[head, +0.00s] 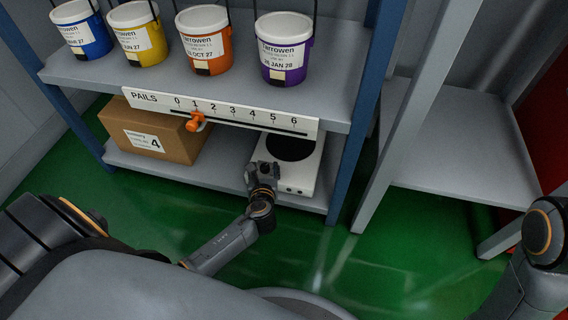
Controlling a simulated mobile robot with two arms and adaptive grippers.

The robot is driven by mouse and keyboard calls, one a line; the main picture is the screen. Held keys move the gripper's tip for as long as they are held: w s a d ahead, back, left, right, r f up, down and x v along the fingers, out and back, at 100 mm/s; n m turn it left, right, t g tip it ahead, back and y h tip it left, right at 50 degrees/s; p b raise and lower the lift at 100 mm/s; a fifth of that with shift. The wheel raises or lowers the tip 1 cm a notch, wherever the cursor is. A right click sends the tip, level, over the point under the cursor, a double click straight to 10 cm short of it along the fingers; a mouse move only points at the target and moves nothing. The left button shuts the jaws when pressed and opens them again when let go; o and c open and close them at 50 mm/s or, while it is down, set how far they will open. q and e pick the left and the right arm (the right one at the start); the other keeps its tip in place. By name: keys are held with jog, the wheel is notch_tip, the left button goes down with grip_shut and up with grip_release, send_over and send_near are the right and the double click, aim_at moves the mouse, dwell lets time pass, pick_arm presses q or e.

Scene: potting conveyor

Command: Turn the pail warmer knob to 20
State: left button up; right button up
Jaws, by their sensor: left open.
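The pail warmer (306,168) is a white, low appliance with a round black plate (291,147). It stands on the lower shelf below the PAILS scale. Small dark marks show on its front face, but I cannot make out a knob or a dial reading there. My left gripper (263,166) is open at the warmer's left front side and covers part of it. I cannot tell whether it touches the warmer. My right arm shows at the right edge, but its gripper is out of view.
The PAILS scale (262,122) runs 0 to 6, its orange slider (195,122) near 1. A cardboard box (160,137) marked 4 is left of the warmer. Blue (82,30), yellow (138,33), orange (204,40) and purple (285,50) pails stand above. A grey rack (455,140) stands right.

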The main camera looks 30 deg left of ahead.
pick_arm(q)
jog(key=m+h+b, duration=0.1)
jog(key=m+t+h+b, duration=0.1)
jog(key=m+h, duration=0.1)
jog(key=m+h+b, duration=0.1)
jog(key=h, duration=0.1)
jog(key=shift+s+a+f+m+t, duration=0.1)
jog(key=shift+a+f+m+t, duration=0.05)
jog(key=shift+a+m+t, duration=0.2)
jog(key=m+h+b, duration=0.2)
jog(key=h+b, duration=0.1)
jog(key=m+h+b, duration=0.1)
jog(key=shift+a+m+h+b, duration=0.25)
jog(key=shift+m+h+b, duration=0.05)
jog(key=shift+m+b, duration=0.05)
jog(key=s+a+r+h+p, duration=0.1)
jog(key=s+a+r+p, duration=0.1)
jog(key=s+r+p, duration=0.3)
jog(key=s+a+r+p, duration=0.1)
jog(key=s+p, duration=0.3)
jog(key=s, duration=0.3)
jog(key=d+r+n+t+h+p, duration=0.3)
jog(key=d+r+n+h, duration=0.3)
jog(key=d+r, duration=1.1)
jog(key=shift+w+r+n+h+p, duration=0.3)
jog(key=shift+r+n+p, duration=0.65)
jog(key=shift+n, duration=0.95)
jog(key=shift+r+t+b, duration=0.1)
jog(key=shift+t+b, duration=0.15)
jog(key=shift+b, duration=0.05)
